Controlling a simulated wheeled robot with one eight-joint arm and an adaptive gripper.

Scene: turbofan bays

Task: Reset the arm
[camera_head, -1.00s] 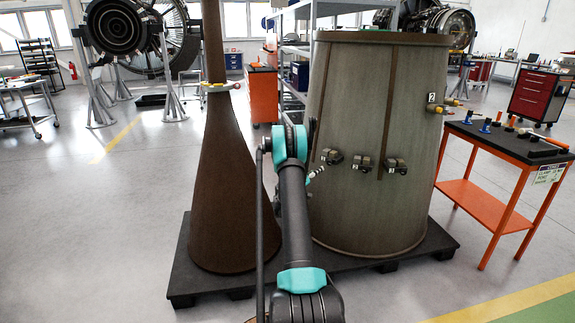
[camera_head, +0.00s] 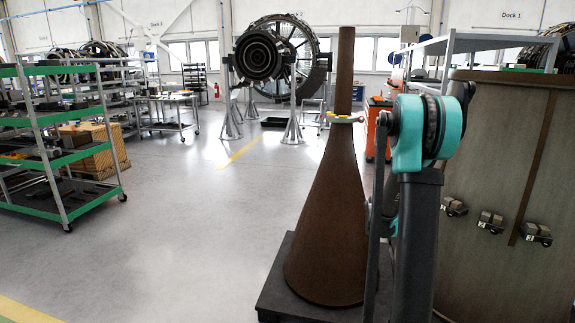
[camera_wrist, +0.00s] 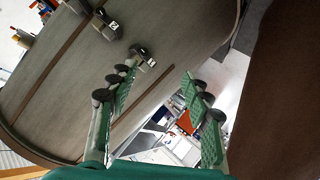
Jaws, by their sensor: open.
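My gripper (camera_wrist: 158,105) shows in the wrist view with its two green fingers apart and nothing between them. Beyond the fingers is the curved grey-brown casing (camera_wrist: 75,100), with small numbered clamps (camera_wrist: 142,55) on its wall. A dark brown surface (camera_wrist: 285,90) fills the right side of the wrist view. In the head view my arm with teal joints stands folded in front of the brown cone (camera_head: 335,215) and the casing (camera_head: 500,130). My gripper is not seen in the head view. The casing carries several clamps (camera_head: 490,221) in a row.
A green-edged shelf cart (camera_head: 62,195) stands at the left. A round engine part on stands (camera_head: 260,55) is at the back. The floor between is open.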

